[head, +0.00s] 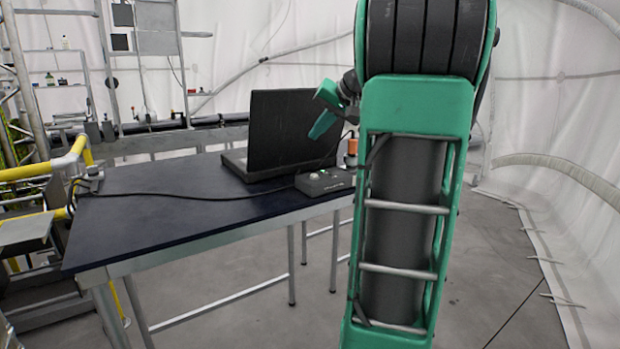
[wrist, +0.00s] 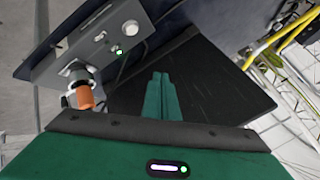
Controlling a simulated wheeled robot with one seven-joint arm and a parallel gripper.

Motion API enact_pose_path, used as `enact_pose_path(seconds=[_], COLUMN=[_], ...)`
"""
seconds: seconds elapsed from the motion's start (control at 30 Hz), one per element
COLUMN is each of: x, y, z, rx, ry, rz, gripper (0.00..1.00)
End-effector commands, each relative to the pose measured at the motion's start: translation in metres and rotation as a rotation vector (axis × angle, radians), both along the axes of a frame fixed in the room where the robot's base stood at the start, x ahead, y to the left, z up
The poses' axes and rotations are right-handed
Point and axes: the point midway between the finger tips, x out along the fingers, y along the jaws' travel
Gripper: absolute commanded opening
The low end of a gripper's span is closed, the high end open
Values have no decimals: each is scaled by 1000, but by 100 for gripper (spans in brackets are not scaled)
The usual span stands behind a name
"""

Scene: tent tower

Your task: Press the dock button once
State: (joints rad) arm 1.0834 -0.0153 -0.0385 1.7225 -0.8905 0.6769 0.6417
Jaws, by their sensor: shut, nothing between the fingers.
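A grey control box (head: 325,182) lies on the dark table, in front of the laptop. In the wrist view the box (wrist: 92,62) is at the upper left, with a round silver button (wrist: 130,27) on its top and a small lit green light (wrist: 118,52). I cannot read any label that marks the dock button. My gripper (head: 324,118) is above the table near the laptop screen, partly hidden behind my arm. In the wrist view my gripper (wrist: 160,76) has its two green fingers together and empty, apart from the box.
A black open laptop (head: 282,132) stands beside the box. An orange-ended cylinder (wrist: 82,95) with a metal collar is close to the box. Black cables run across the table (head: 170,205). A yellow rail (head: 45,170) is at the left. The table's front left is clear.

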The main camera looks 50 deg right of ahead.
Motion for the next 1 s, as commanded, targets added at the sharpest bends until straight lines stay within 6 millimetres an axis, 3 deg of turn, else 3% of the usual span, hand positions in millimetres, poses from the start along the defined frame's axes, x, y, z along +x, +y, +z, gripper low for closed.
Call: enact_pose_path(seconds=[0.27, 0.7, 1.0], x=[0, -1, 0], y=[0, 0, 0], z=[-12, -65, -86], rx=[1, 1, 0], ry=[1, 2, 1], rz=[0, 0, 0], gripper=[0, 0, 0])
